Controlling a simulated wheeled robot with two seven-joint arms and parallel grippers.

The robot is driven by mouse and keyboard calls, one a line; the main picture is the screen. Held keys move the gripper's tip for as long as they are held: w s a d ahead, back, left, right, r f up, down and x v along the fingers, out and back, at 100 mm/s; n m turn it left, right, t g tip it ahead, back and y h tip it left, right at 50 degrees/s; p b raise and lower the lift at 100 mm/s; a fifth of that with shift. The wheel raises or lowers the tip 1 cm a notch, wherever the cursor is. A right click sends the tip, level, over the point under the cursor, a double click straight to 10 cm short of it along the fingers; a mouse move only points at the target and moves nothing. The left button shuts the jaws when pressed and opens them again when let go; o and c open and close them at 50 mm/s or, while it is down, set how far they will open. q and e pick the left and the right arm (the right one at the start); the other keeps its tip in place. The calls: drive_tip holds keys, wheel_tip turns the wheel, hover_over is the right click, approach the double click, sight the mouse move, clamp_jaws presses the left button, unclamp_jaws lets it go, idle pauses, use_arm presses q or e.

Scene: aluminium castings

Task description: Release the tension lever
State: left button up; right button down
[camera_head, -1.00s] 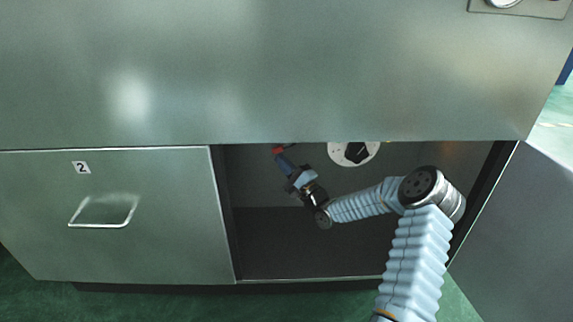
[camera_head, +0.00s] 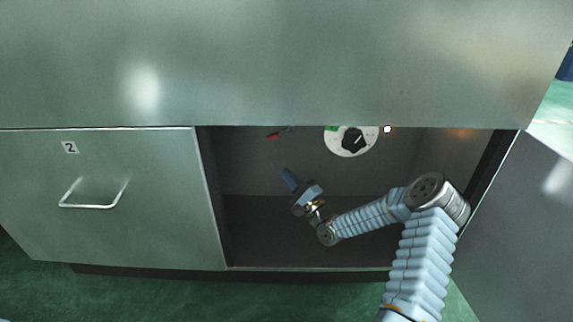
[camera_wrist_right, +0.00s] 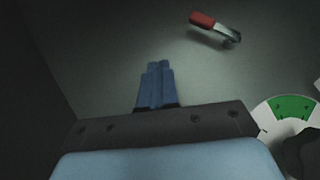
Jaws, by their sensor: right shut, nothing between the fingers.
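The tension lever has a red grip (camera_head: 273,136) and a grey metal arm, and sits on the back wall inside the open cabinet. In the right wrist view its red grip (camera_wrist_right: 202,20) is at the upper left end of the metal arm (camera_wrist_right: 228,36). My right gripper (camera_head: 287,172) reaches into the cabinet, below the lever and apart from it. In the right wrist view its two blue fingers (camera_wrist_right: 158,72) are shut together with nothing between them. My left gripper is not in view.
The cabinet's upper panel (camera_head: 260,60) overhangs the opening. A closed panel marked 2 (camera_head: 150,230) is left; an open door (camera_head: 525,230) is right.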

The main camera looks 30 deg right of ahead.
drive_tip(key=shift+s+a+f, duration=0.15)
drive_tip(key=shift+s+f, duration=0.6)
drive_tip(key=shift+s, duration=0.15)
drive_tip(key=shift+s+a+f, duration=0.1)
drive_tip(key=shift+s+f, duration=0.65)
drive_tip(key=shift+s, duration=0.1)
